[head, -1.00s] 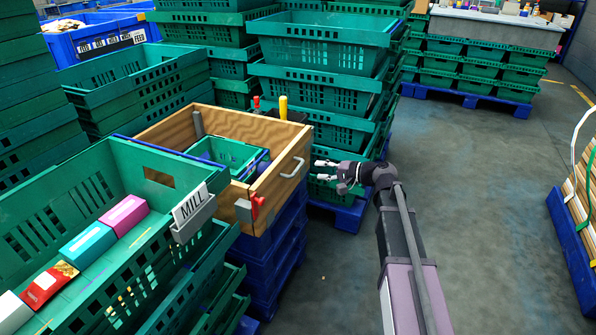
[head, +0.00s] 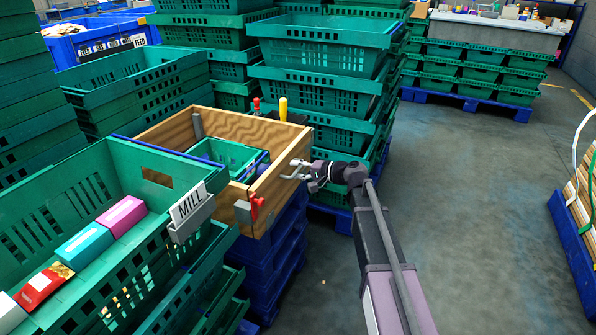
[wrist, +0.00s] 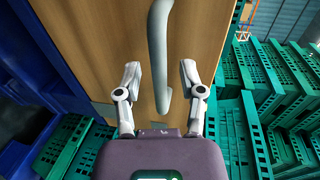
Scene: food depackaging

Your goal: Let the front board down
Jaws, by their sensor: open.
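The wooden front board (head: 273,196) of the box stands upright, facing my arm. It also fills the middle of the wrist view (wrist: 105,45). A grey bar handle (wrist: 159,50) is fixed to it. My gripper (head: 296,170) is at the handle, near the board's right part. In the wrist view my gripper (wrist: 160,72) is open, with one finger on each side of the handle and gaps between. A red catch (head: 257,206) sits at the board's left end; I cannot tell whether it is fastened.
A green crate (head: 232,152) sits inside the wooden box (head: 160,134), which stands on stacked blue pallets (head: 272,262). A green crate labelled MILL (head: 90,215) holds several packets at left. Tall green crate stacks (head: 322,75) stand behind. Floor (head: 480,200) is clear at right.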

